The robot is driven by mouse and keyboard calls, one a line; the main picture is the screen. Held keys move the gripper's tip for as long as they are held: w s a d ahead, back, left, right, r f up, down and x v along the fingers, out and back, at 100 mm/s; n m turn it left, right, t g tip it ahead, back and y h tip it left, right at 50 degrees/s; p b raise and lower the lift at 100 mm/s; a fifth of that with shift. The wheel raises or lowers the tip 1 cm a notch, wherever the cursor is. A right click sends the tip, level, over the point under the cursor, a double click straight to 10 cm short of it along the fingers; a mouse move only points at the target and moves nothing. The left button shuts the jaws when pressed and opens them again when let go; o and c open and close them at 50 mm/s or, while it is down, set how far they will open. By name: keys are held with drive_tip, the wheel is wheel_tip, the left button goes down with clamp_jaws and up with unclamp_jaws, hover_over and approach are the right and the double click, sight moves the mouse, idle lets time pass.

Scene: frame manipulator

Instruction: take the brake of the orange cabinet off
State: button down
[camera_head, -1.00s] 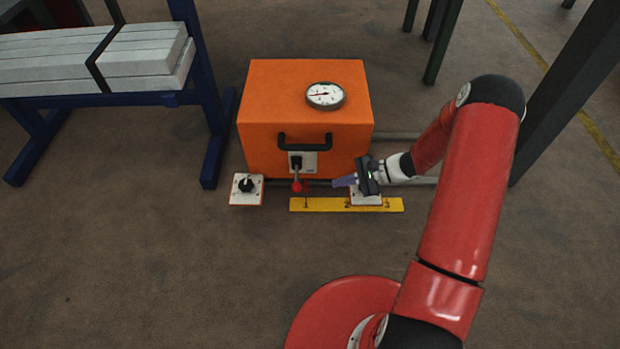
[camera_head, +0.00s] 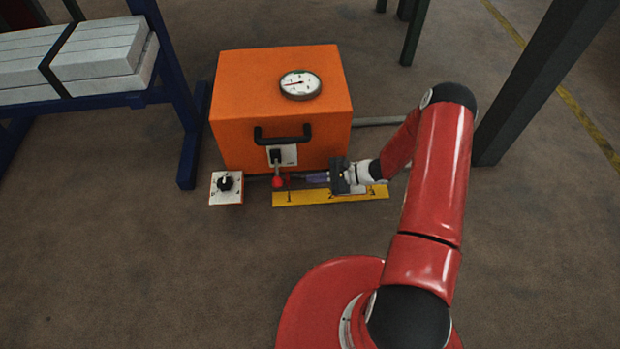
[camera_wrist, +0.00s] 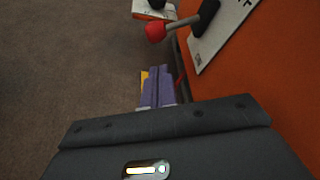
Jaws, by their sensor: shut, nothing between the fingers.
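The orange cabinet (camera_head: 240,130) stands on the floor with a black handle (camera_head: 283,136) on its front. Below the handle is a white plate (camera_head: 289,155) with a short lever ending in a red knob (camera_head: 278,181). The lever hangs down. The red knob also shows at the top of the wrist view (camera_wrist: 155,32). My gripper (camera_head: 302,178) is shut and empty, with its purple fingers just right of the red knob. In the wrist view the fingers (camera_wrist: 157,85) point toward the knob with a visible gap. I cannot tell contact from the head view.
A white plate with a black rotary knob (camera_head: 225,184) lies left of the cabinet's front. A yellow numbered strip (camera_head: 312,198) lies before it, partly behind my gripper. A round gauge (camera_head: 300,84) sits on top. A blue rack (camera_head: 185,110) stands left, a dark post (camera_head: 540,85) right.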

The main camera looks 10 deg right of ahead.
sight(277, 173)
drive_tip(key=x, duration=0.7)
drive_tip(key=shift+a+b, duration=0.3)
drive_tip(key=shift+a, duration=0.05)
